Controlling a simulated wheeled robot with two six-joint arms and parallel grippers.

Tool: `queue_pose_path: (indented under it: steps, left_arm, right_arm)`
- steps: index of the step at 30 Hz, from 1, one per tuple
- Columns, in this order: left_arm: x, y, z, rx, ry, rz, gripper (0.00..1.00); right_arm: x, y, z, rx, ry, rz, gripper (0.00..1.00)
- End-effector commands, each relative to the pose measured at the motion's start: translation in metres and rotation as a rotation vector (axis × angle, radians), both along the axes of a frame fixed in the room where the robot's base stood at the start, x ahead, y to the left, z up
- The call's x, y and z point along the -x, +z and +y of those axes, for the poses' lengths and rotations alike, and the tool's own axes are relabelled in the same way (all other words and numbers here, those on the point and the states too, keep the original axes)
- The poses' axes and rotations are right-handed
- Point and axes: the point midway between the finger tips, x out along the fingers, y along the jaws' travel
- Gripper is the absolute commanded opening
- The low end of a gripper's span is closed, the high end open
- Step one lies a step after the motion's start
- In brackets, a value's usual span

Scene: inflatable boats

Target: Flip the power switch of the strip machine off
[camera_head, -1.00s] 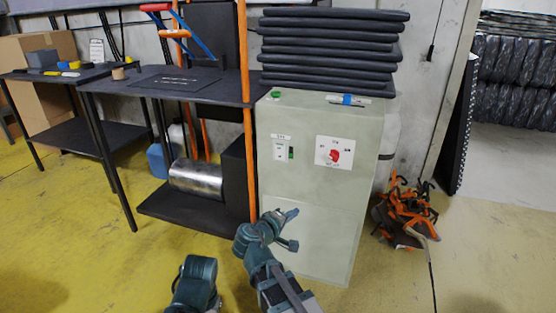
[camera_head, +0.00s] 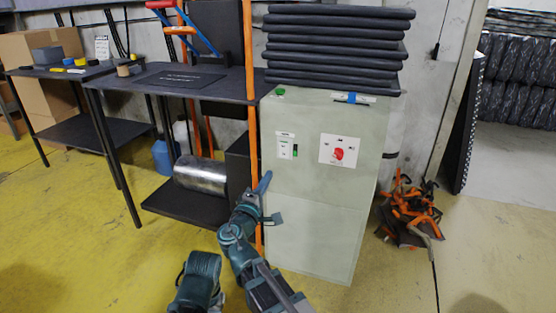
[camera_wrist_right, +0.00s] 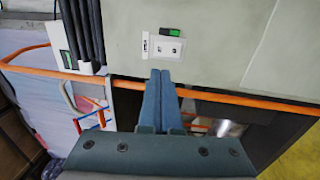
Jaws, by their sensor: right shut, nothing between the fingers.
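The strip machine (camera_head: 315,235) is a pale green cabinet in the middle of the head view. Its front has a white plate with a red rotary knob (camera_head: 339,154). To the left is a small white switch panel (camera_head: 285,147) with a green-and-dark part at its right side. The same panel (camera_wrist_right: 167,48) shows sideways in the right wrist view, beyond my fingertips. My right gripper (camera_head: 265,183) is shut and empty, below and left of the panel, apart from it. Its blue fingers (camera_wrist_right: 160,76) lie together in the wrist view. My left gripper is out of view.
An orange upright post (camera_head: 252,120) stands at the cabinet's left edge, close to my right gripper. A black table (camera_head: 165,88) with a metal roll (camera_head: 200,175) below is to the left. Black folded sheets (camera_head: 335,50) lie on the cabinet. Orange clamps (camera_head: 408,215) lie right.

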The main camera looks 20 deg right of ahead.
Motion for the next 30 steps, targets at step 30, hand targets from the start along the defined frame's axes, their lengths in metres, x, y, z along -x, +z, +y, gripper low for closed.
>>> queue_pose_path:
  steps: [30]
  left_arm:
    - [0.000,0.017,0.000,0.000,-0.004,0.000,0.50]
  right_arm:
    - [-0.113,0.017,-0.076,-0.001,-0.001,0.001,0.00]
